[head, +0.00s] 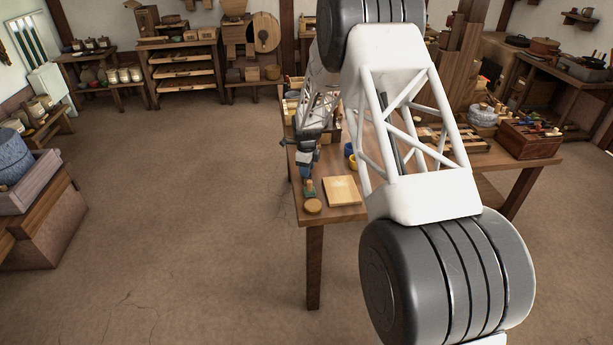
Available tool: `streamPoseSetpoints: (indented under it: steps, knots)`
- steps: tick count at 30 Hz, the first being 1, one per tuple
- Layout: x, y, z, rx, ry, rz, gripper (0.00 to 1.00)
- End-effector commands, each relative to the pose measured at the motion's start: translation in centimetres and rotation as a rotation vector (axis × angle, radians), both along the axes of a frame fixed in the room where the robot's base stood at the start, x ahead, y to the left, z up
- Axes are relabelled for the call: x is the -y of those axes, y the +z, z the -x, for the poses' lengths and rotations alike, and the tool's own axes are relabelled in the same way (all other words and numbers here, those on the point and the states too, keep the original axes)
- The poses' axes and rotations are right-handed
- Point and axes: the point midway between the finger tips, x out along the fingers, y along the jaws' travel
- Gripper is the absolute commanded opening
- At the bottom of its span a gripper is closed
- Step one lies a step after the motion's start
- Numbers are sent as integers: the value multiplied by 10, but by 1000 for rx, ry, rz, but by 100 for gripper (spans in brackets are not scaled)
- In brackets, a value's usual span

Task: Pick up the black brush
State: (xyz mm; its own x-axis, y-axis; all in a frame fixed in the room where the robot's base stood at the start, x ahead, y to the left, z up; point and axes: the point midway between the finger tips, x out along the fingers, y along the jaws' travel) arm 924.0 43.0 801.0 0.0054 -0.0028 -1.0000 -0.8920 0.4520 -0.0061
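My gripper (306,170) is small and dark in the head view, above the left edge of the wooden table (350,213). It points down, and its fingers are too small to show whether they are open or shut. Just below it, near the table's front left corner, is a small dark greenish and brown item (309,188). I cannot tell whether this is the black brush, or whether the gripper touches it. No other thing is clearly a black brush. My arm hides much of the table's middle.
A round wooden piece (313,206) and a pale wooden board (341,190) lie at the table's front left. Yellow and blue cups (351,156) stand behind. A wooden box (530,139) and a grey pot (483,115) are at the right. The floor on the left is clear.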

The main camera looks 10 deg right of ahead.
Motion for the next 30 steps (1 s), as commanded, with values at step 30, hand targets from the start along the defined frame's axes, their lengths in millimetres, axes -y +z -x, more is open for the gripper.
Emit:
streamPoseSetpoints:
  steps: [30]
  knots:
    - [0,51,-1,2,0,0,0]
